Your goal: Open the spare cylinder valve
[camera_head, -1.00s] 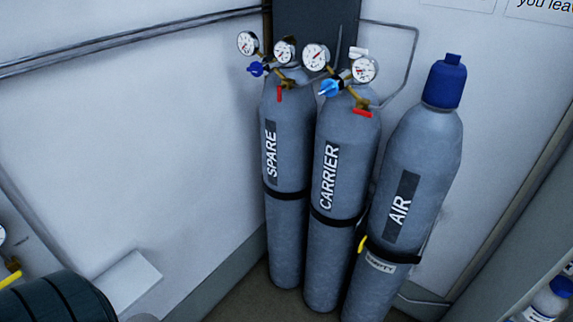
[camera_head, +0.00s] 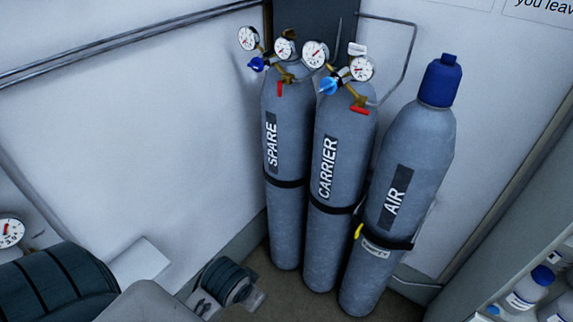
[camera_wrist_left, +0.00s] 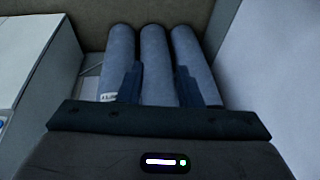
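The spare cylinder (camera_head: 285,215) is a grey bottle labelled SPARE, the leftmost of three upright in the corner. Its brass valve has a small red handle (camera_head: 280,89) that points down. A dark blue knob (camera_head: 256,64) and two round gauges, one turned partly away, sit at its top. In the left wrist view, my left gripper (camera_wrist_left: 159,88) is open, with two dark fingers apart and nothing between them. The cylinders stand beyond the fingers, apart from them. My right gripper is not in view.
The carrier cylinder (camera_head: 325,235) stands right beside the spare one, with a crosswise red handle (camera_head: 360,110) and light blue knob (camera_head: 329,86). The air cylinder (camera_head: 425,150) is capped in blue. Shelves with bottles (camera_head: 528,288) are at the right. Pipes (camera_head: 120,48) run along the wall.

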